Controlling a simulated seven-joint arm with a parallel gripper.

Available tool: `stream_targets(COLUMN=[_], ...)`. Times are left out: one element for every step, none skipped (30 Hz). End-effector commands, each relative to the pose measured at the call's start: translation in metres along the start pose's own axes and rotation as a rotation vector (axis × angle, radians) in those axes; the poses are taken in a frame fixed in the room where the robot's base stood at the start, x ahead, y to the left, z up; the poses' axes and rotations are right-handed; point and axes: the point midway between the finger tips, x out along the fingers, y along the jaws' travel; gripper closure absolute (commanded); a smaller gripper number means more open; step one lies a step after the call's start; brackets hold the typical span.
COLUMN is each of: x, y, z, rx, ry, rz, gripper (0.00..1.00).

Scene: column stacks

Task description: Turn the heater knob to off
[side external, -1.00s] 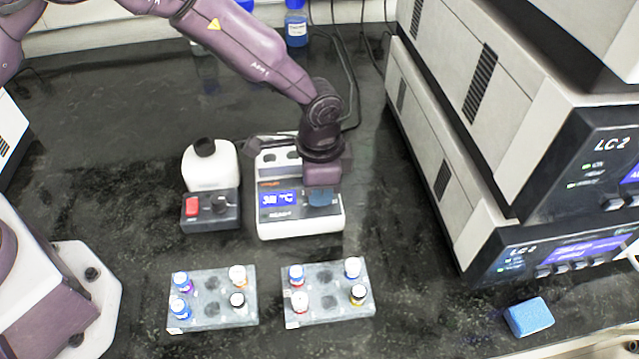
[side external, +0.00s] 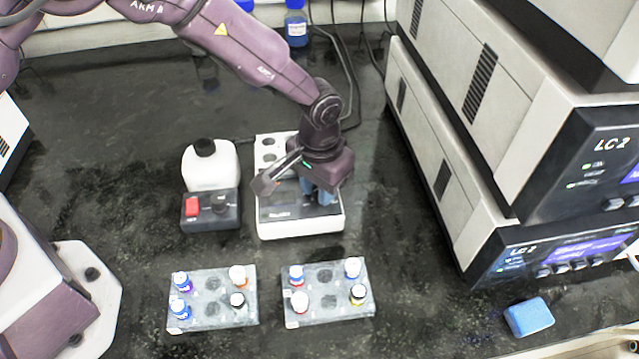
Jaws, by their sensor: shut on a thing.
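The heater (side external: 262,229) is a white block with a dark front panel and round wells at the back. It stands in the middle of the bench. My gripper (side external: 322,198) points down over the right part of the panel, its blue fingers shut on the heater knob. The knob itself is hidden by the fingers and wrist. The wrist is turned, with a dark attachment sticking out to the left over the panel. The visible part of the panel is dark, with no lit display showing.
Left of the heater stands a dark box (side external: 226,217) with a red switch and black knob, a white bottle (side external: 209,172) behind it. Two vial racks (side external: 212,318) (side external: 329,318) stand in front. LC-2 units (side external: 470,232) rise at right, near a blue sponge (side external: 529,317).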

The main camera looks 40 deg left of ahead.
Motion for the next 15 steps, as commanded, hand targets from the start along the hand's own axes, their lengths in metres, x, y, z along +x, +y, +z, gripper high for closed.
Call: stream_targets(x=[-0.0013, -0.0013, -0.0013, -0.0013, -0.0013, -0.0013, -0.0014, -0.0014, -0.0014, -0.0014, -0.0014, -0.0014, -0.0014, -0.0014, -0.0014], y=[0.0009, 0.0009, 0.0009, 0.0009, 0.0009, 0.0009, 0.0009, 0.0009, 0.0009, 0.0009, 0.0009, 0.0009, 0.0009, 0.0009, 0.0009], z=[-0.0008, -0.0008, -0.0008, -0.0008, -0.0008, -0.0009, -0.0009, -0.0009, -0.0009, -0.0009, -0.0009, -0.0009, -0.0009, -0.0009, -0.0010], rx=[-0.014, -0.023, -0.032, -0.038, -0.043, -0.049, -0.053, -0.056, -0.059, -0.060, -0.061, -0.062, -0.062, -0.062, -0.062], ry=[0.003, 0.003, 0.003, 0.003, 0.003, 0.003, 0.003, 0.003, 0.003, 0.003, 0.003, 0.003, 0.003, 0.003, 0.003], rz=[0.001, 0.001, 0.002, 0.002, 0.002, 0.002, 0.002, 0.002, 0.002, 0.003, 0.003, 0.003, 0.003, 0.003, 0.003], gripper=[0.98, 0.98, 0.98, 0.98, 0.98, 0.98, 0.98, 0.98, 0.98, 0.98, 0.97, 0.97, 0.97, 0.98, 0.98])
